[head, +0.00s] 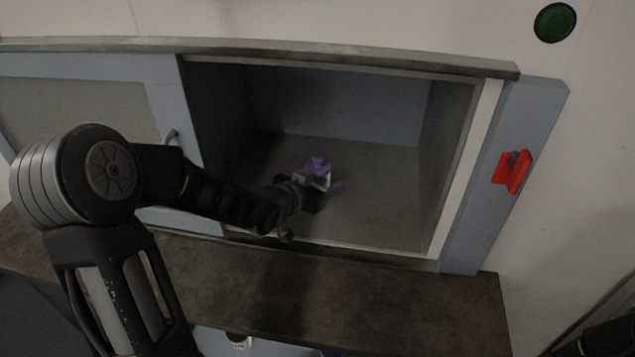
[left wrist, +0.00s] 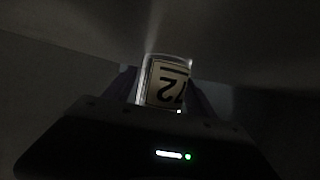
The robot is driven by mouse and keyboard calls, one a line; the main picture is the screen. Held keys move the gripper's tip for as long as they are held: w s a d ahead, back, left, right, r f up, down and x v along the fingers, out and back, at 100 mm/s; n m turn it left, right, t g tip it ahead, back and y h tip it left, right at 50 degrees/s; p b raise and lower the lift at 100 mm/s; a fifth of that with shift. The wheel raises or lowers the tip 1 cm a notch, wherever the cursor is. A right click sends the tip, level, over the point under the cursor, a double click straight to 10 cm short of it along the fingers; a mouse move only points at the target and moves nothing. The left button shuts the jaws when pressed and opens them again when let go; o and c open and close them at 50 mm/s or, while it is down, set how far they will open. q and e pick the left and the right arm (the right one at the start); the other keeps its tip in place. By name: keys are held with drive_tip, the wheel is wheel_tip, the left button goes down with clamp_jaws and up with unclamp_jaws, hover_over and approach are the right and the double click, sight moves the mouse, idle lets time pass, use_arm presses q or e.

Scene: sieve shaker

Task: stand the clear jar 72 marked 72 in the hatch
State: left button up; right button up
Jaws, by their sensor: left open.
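The hatch (head: 385,190) is an open grey compartment in the wall. The clear jar 72 (head: 323,181) is inside it, low over or on its floor, with a pale label. In the left wrist view the jar (left wrist: 164,82) shows its black 72 upside down, between the dark purple fingers. My left gripper (head: 328,177) reaches into the hatch from the left, with its purple fingers open on either side of the jar. Whether the jar's base touches the floor is hard to see. My right gripper is out of view.
A blue sliding door (head: 165,100) with a handle stands at the left of the opening. A red latch (head: 512,172) is on the right frame, and a green button (head: 555,22) is above. A brown ledge (head: 400,310) runs in front. The hatch floor right of the jar is clear.

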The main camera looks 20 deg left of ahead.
use_arm(q)
drive_tip(key=shift+r, duration=0.25)
drive_tip(key=shift+s+a, duration=0.1)
drive_tip(key=shift+s, duration=0.2)
drive_tip(key=v, duration=0.8)
drive_tip(key=shift+s+r, duration=0.15)
drive_tip(key=shift+s, duration=0.1)
drive_tip(key=shift+s+b, duration=0.75)
drive_tip(key=shift+b, duration=0.4)
drive_tip(key=shift+s+a+r+b, duration=0.1)
drive_tip(key=shift+s+r+b, duration=0.15)
drive_tip(key=shift+s+b, duration=0.1)
drive_tip(key=shift+s+r, duration=0.15)
drive_tip(key=shift+s, duration=0.05)
